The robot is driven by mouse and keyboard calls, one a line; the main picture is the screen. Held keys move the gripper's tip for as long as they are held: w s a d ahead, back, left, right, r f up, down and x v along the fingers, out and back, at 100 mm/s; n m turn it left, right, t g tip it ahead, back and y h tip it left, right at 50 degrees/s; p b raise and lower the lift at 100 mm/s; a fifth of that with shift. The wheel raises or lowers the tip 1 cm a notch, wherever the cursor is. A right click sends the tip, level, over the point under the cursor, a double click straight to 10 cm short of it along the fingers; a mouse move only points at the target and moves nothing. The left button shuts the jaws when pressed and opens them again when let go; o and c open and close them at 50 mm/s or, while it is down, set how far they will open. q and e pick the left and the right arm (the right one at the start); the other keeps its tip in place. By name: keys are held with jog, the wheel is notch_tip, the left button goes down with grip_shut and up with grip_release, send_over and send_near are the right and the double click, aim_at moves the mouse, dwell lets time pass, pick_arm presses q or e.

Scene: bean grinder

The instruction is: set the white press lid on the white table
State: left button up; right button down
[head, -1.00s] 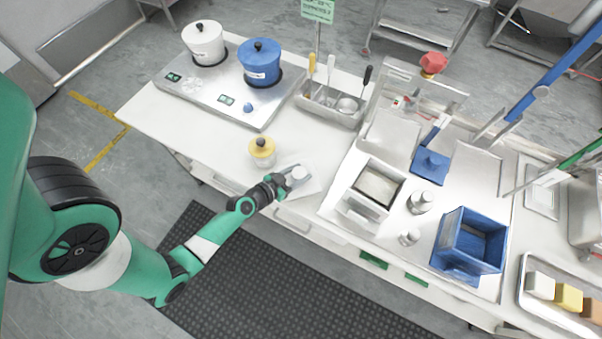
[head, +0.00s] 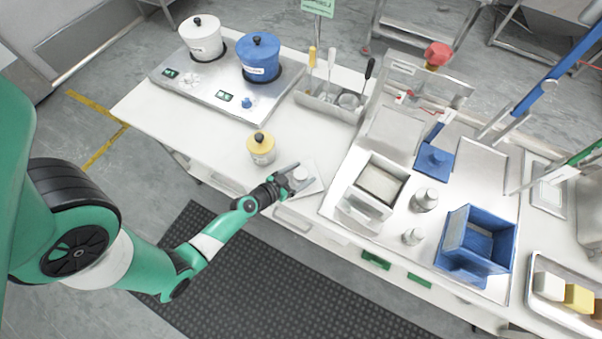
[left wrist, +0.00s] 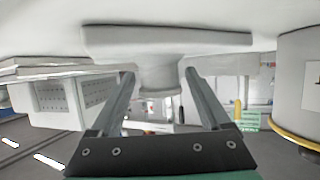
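The white press lid (head: 301,174) is at the front edge of the white table (head: 215,150), on or just over a pale flat patch. In the left wrist view it shows as a wide white disc (left wrist: 165,40) with a narrower knob, close to the white surface. My left gripper (head: 296,178) is at the lid, its fingers on either side of the knob. In the left wrist view the fingers (left wrist: 160,88) are apart, with narrow gaps beside the knob. Whether the lid fully touches the table is hard to tell. My right gripper is not in view.
A yellow-topped jar (head: 261,150) stands close to the left gripper. White (head: 202,40) and blue (head: 260,60) pots stand on a steel hot plate behind. A utensil tray (head: 330,105) is further back. The steel press station (head: 375,190) and blue bin (head: 475,245) are right.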

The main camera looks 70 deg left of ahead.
pick_arm(q)
jog(key=shift+r, duration=0.25)
jog(key=b+v, duration=0.1)
jog(key=v, duration=1)
jog(key=shift+s+f, duration=0.1)
jog(key=shift+s, duration=0.05)
jog(key=shift+s+d+r+b, duration=0.2)
jog(key=shift+s+r+b, duration=0.1)
jog(key=shift+r, duration=0.05)
